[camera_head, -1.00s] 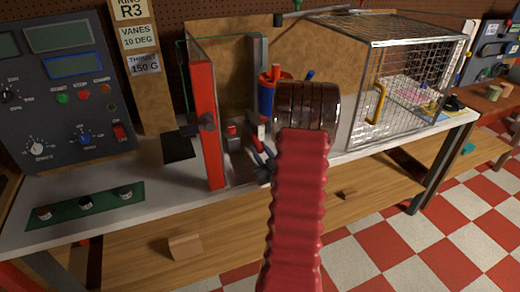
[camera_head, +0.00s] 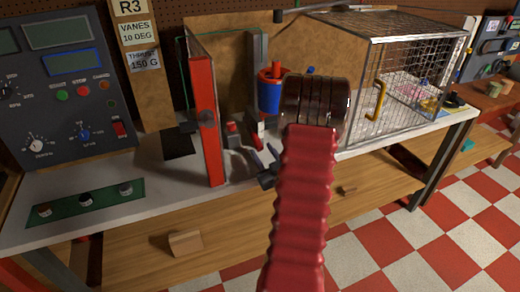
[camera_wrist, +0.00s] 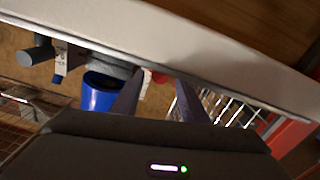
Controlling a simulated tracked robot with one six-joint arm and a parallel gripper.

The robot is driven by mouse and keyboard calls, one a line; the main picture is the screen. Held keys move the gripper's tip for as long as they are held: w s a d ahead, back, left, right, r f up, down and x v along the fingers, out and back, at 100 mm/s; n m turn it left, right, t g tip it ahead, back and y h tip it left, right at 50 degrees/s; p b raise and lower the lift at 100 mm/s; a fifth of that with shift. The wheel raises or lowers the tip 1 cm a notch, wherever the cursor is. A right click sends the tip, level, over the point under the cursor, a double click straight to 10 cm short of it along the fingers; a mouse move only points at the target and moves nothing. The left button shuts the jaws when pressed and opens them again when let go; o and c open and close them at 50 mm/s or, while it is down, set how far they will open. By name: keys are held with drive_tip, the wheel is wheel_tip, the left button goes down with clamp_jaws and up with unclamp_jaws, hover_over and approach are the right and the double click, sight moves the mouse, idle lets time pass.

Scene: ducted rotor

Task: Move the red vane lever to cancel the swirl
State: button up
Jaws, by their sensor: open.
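A blue ducted rotor housing (camera_head: 270,97) with red parts on top stands on a grey post behind my arm. It also shows in the wrist view (camera_wrist: 98,92) as a blue cylinder left of the fingers. My gripper (camera_head: 262,155) is open, low in front of the bench edge and below the housing. In the wrist view its two dark fingers (camera_wrist: 160,82) stand apart. A small red part (camera_wrist: 159,77) shows between and beyond the fingertips, with a white piece beside it. I cannot tell for sure whether it is the vane lever. Nothing appears gripped.
A tall red-edged panel (camera_head: 206,120) stands just left of my gripper. A wire cage (camera_head: 400,85) with a yellow handle stands to the right. The control console (camera_head: 65,90) is at the left. A label reads "VANES 10 DEG" (camera_head: 137,34).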

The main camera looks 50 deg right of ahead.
drive_tip(key=v, duration=1)
drive_tip(key=shift+f, duration=0.1)
